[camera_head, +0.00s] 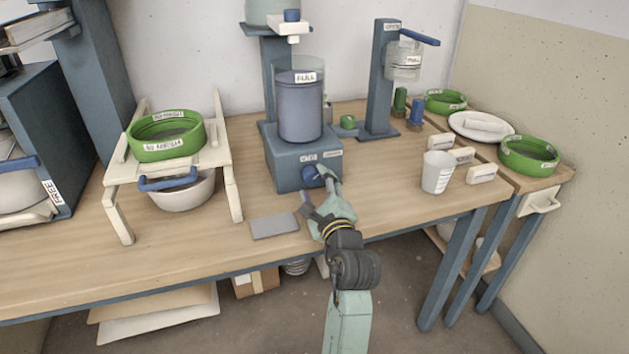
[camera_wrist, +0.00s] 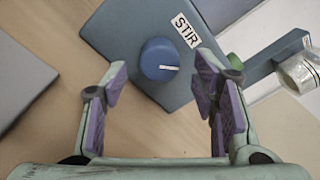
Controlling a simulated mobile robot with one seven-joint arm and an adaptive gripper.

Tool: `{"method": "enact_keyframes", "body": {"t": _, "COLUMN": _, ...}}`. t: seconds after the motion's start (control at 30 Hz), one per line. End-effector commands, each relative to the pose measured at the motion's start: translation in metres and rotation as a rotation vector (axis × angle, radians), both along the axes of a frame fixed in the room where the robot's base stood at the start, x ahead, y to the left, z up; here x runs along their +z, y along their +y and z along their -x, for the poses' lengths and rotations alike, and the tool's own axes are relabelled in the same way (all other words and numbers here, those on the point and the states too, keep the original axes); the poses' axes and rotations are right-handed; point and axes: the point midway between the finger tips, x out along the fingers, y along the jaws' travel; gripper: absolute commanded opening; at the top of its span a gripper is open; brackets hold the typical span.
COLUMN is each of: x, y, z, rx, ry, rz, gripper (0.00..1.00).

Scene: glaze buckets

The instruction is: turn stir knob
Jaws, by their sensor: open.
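The stir knob (camera_wrist: 158,60) is a round blue knob with a pale pointer line, on the face of a blue-grey machine base (camera_wrist: 125,30). A label reading STIR (camera_wrist: 186,30) is beside it. In the head view the knob (camera_head: 309,174) is on the front of the base (camera_head: 288,158), partly hidden by my gripper. A grey bucket labelled FULL (camera_head: 300,112) stands on the base. My gripper (camera_head: 318,188) is at the front of the base. In the wrist view its purple-padded fingers (camera_wrist: 160,82) are spread open, one to each side of the knob, with visible gaps.
A grey flat plate (camera_head: 274,226) lies on the table left of my gripper. A white cup (camera_head: 437,172) stands to the right. A green sieve (camera_head: 167,137) sits on a wooden stand (camera_head: 225,156) at left. A blue-grey column stand (camera_head: 380,80) is behind right.

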Motion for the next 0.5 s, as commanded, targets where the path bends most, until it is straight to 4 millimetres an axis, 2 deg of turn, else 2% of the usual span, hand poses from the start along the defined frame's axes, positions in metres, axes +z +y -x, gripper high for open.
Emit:
{"method": "enact_keyframes", "body": {"t": 0.2, "x": -0.0001, "y": 0.0044, "z": -0.0130, "rx": 0.001, "ry": 0.000, "rz": -0.001, "gripper": 0.54}}
{"method": "enact_keyframes", "body": {"t": 0.43, "x": -0.0001, "y": 0.0044, "z": -0.0133, "rx": 0.001, "ry": 0.000, "rz": -0.001, "gripper": 0.54}}
{"method": "enact_keyframes", "body": {"t": 0.5, "x": -0.0001, "y": 0.0044, "z": -0.0132, "rx": 0.001, "ry": 0.000, "rz": -0.001, "gripper": 0.50}}
